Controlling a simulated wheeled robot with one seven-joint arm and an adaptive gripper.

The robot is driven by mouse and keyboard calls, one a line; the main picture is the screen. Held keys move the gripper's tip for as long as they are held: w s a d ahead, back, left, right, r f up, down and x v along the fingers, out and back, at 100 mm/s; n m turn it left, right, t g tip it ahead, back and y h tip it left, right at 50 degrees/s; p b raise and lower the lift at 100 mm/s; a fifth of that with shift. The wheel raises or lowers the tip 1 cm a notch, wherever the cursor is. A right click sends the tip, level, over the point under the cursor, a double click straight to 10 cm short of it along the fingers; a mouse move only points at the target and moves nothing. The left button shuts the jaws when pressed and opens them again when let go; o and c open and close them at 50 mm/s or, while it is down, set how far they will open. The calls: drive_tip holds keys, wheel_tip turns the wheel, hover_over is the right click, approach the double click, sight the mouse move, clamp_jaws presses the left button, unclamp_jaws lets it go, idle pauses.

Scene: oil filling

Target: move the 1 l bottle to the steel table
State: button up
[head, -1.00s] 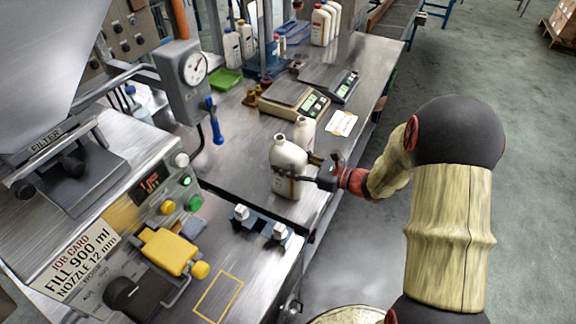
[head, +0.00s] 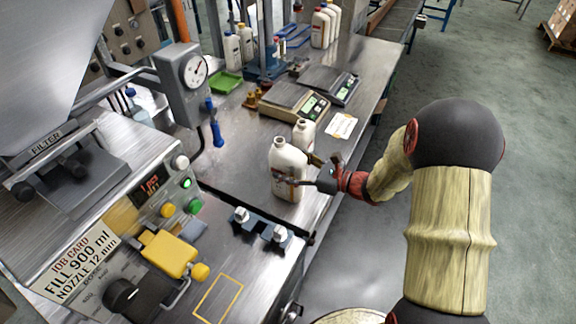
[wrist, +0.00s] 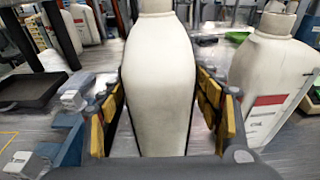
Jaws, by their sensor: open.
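A larger white bottle (head: 287,165), with no cap visible, stands upright on the steel surface (head: 240,170) in the head view. In the wrist view the white bottle (wrist: 160,85) stands between the two fingers. My gripper (head: 298,182) is around the bottle's body, its jaws open, with yellow pads on both sides. Contact between pads and bottle cannot be told. A second white bottle (head: 304,133) stands just behind; it shows at the right in the wrist view (wrist: 265,80) with a red-and-white label. I cannot read a volume on either bottle.
Two scales (head: 292,102) and a white card (head: 341,126) lie beyond the bottles. Clamps (head: 262,226) sit at the near edge. The filling machine (head: 110,190) with yellow parts stands at left. Several capped bottles (head: 320,25) stand at the back. Bare steel lies left of the bottle.

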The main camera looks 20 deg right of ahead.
drive_tip(key=p+v, duration=0.3)
drive_tip(key=v, duration=0.9)
drive_tip(key=s+a+r+n+g+h, duration=0.2)
drive_tip(key=s+a+r+n+g, duration=0.1)
drive_tip(key=s+a+n+g, duration=0.35)
drive_tip(key=s+a+r+n+g+h, duration=0.1)
drive_tip(key=s+a+r+n+g, duration=0.25)
drive_tip(key=s+a+n, duration=0.45)
drive_tip(key=s+d+r+n+t+h, duration=0.2)
drive_tip(key=d+r+n+h, duration=0.1)
drive_tip(key=n, duration=0.3)
drive_tip(key=s+d+r+n+t+h, duration=0.2)
drive_tip(key=s+d+r+n+h, duration=0.1)
drive_tip(key=r+n+h, duration=0.2)
drive_tip(key=shift+s+r+n, duration=0.25)
drive_tip(key=shift+r+n, duration=0.4)
drive_tip(key=shift+n, duration=0.1)
